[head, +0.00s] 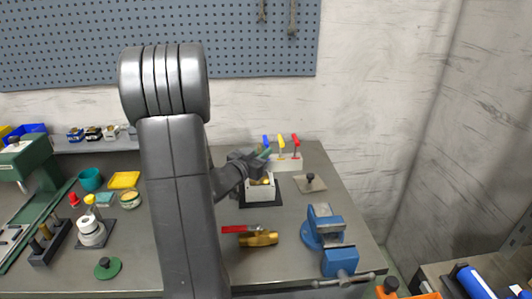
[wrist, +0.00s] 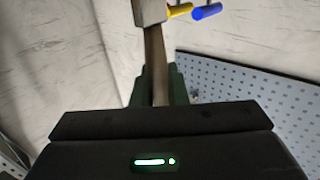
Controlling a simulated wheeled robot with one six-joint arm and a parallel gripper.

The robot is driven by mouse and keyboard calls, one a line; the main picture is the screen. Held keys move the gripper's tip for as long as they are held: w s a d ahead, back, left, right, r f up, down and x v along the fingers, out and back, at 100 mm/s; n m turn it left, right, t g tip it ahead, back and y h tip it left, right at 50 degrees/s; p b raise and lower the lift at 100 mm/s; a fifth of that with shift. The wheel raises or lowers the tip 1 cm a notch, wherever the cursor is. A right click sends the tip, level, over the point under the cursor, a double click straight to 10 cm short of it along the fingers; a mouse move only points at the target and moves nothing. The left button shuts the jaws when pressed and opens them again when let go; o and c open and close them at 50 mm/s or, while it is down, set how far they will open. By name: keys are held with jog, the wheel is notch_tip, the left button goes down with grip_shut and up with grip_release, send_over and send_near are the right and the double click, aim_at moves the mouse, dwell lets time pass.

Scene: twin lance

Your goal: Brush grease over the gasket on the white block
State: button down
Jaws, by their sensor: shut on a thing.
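The white block (head: 262,192) stands on a dark mat (head: 276,204) near the back right of the bench. A small brass-coloured part shows at its top; I cannot make out the gasket. My gripper (head: 264,154) is above the block, its greenish fingers pointing up and right. In the wrist view my gripper (wrist: 158,86) is shut on a flat brown handle (wrist: 157,55) with a grey metal piece (wrist: 150,13) at its far end. This looks like the brush; its bristles are out of view. I cannot tell any contact with the block.
A white holder (head: 287,163) with blue, yellow and red handles stands just behind the block. A red-handled brass valve (head: 259,239) and a blue vise (head: 325,228) are nearer the front. A flat plate with a knob (head: 310,184) lies right. My arm hides the bench's left-middle.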

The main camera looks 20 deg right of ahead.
jog(key=shift+a, duration=0.15)
jog(key=shift+w+a, duration=0.15)
jog(key=shift+a, duration=0.4)
jog(key=shift+w+a, duration=0.15)
jog(key=shift+a, duration=0.4)
jog(key=shift+d, duration=0.1)
jog(key=shift+s+d, duration=0.15)
jog(key=shift+d, duration=0.4)
jog(key=shift+s+d, duration=0.2)
jog(key=shift+d, duration=0.45)
jog(key=shift+s+d, duration=0.15)
jog(key=shift+d, duration=0.5)
jog(key=shift+d, duration=0.1)
jog(key=shift+s+d, duration=0.15)
jog(key=shift+d, duration=0.35)
